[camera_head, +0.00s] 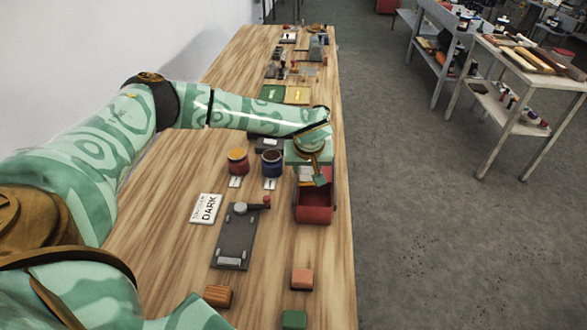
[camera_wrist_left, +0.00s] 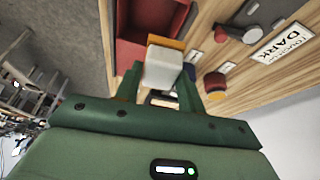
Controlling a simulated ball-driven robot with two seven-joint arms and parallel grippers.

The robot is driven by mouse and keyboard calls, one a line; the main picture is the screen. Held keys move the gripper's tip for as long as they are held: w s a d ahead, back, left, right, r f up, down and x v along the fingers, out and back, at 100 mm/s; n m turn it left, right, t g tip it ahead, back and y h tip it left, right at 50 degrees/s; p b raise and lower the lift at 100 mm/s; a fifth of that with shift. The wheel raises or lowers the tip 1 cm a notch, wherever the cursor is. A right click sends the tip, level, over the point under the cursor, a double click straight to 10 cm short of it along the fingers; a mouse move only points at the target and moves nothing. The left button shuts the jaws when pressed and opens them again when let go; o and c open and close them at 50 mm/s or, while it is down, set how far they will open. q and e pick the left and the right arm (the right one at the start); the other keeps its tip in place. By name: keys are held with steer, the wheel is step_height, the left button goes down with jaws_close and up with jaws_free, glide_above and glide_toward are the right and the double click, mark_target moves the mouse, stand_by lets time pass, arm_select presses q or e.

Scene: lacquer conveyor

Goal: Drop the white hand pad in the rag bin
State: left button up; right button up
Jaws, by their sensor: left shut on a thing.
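My left gripper (camera_head: 319,176) hangs over the far end of the red open bin (camera_head: 315,213), at the right edge of the wooden bench. In the left wrist view the gripper (camera_wrist_left: 160,82) is shut on the white hand pad (camera_wrist_left: 163,70), a small pale block with an orange-yellow strip (camera_wrist_left: 167,43) by its far edge. The red bin also shows there (camera_wrist_left: 137,25), just beyond the pad; the gap between pad and bin is hard to judge. My right gripper is not in view.
Red (camera_head: 237,165) and blue (camera_head: 271,166) jars stand left of the bin, with a DARK sign (camera_head: 206,208) and a grey plate device (camera_head: 235,240) nearer. Orange (camera_head: 302,278), brown (camera_head: 217,296) and green (camera_head: 294,320) blocks lie in front.

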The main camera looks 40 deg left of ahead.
arm_select(q)
steer(key=shift+w+m, duration=0.25)
steer(key=shift+m, duration=0.05)
steer(key=shift+f, duration=0.1)
step_height(320, 180, down, 5)
steer(key=b, duration=0.5)
steer(key=shift+r, duration=0.2)
steer(key=o, duration=1.1)
steer(key=shift+c, duration=0.2)
steer(key=p+v, duration=0.3)
steer(key=v, duration=1.3)
steer(key=shift+s+p, duration=0.25)
steer(key=shift+p, duration=0.05)
